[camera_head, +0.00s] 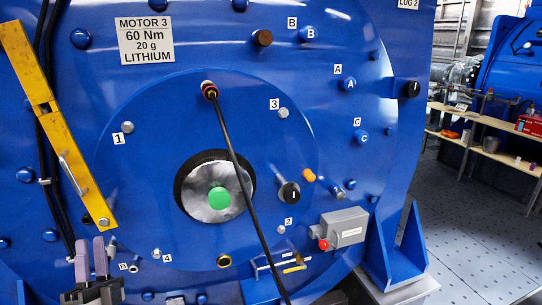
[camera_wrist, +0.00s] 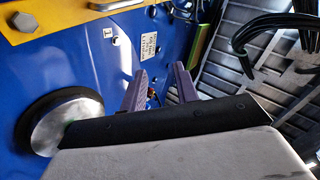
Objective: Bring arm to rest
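My gripper (camera_head: 91,250) is at the lower left of the head view, in front of the blue motor face (camera_head: 85,130). Its two purple-grey fingers point up. In the wrist view my gripper (camera_wrist: 160,70) shows a gap between the fingers with nothing held in it, so it is open. The blue motor panel lies behind and to the left of the fingers there. I cannot tell the exact distance between the fingers and the panel.
A yellow bar (camera_head: 50,120) and dark cables run down the motor's left side near my gripper. A black cable (camera_head: 235,160) hangs across the round cover. A grey box (camera_head: 344,227) sits lower right. Shelves (camera_head: 490,150) stand far right beyond open floor (camera_head: 445,215).

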